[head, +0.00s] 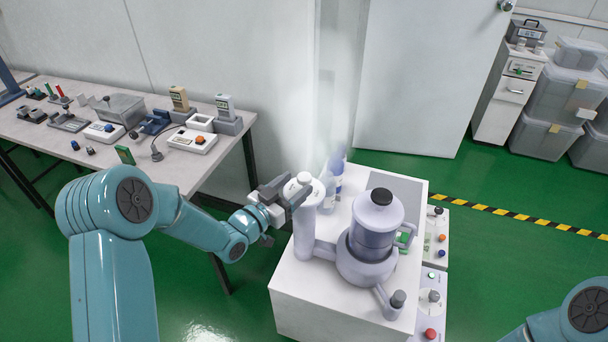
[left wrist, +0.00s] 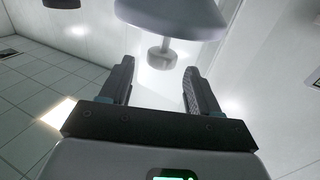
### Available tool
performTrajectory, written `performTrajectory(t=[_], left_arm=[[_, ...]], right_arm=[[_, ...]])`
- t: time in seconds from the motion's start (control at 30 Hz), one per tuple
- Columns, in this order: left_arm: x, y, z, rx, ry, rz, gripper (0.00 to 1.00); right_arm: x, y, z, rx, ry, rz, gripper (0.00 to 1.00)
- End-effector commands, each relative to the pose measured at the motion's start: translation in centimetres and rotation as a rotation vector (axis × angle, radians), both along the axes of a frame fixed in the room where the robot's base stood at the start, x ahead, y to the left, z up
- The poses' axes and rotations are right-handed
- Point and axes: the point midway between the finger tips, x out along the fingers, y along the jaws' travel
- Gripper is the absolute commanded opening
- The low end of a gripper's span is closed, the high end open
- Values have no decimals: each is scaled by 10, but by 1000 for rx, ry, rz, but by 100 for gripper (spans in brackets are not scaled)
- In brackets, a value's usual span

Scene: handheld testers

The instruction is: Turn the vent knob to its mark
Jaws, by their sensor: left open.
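A pale lavender vessel (head: 372,240) with a black top knob (head: 381,196) stands on a white cabinet. A tall pale column (head: 305,222) rises at its left side, with a white round knob (head: 304,178) on top. My left gripper (head: 291,193) is open at this white knob, its fingers close to it. In the left wrist view my open left gripper (left wrist: 161,85) has a pale knob (left wrist: 162,56) just beyond and between its fingertips, next to a larger rounded body (left wrist: 172,14). I cannot see a mark or whether the fingers touch. My right gripper is out of view.
A short side arm with a grey knob (head: 398,298) is at the vessel's front right. Control panels (head: 432,290) stand right of the cabinet (head: 318,312). A table (head: 168,172) with testers is at the left.

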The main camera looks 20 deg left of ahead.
Motion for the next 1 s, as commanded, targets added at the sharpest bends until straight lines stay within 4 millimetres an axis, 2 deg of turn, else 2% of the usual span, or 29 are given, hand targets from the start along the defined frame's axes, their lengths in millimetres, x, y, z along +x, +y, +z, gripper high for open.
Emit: performTrajectory(t=[0.1,0.23,0.6,0.63,0.77,1.0], left_arm=[[21,-9,1,0,-1,-1,62],[36,-13,0,0,-1,0,62],[43,-15,0,-1,1,1,62],[43,-15,0,-1,1,1,58],[43,-16,0,-1,1,1,16],[43,-16,-1,0,0,10,14]], right_arm=[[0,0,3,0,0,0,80],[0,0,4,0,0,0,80],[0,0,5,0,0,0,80],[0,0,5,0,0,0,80],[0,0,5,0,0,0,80],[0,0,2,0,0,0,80]])
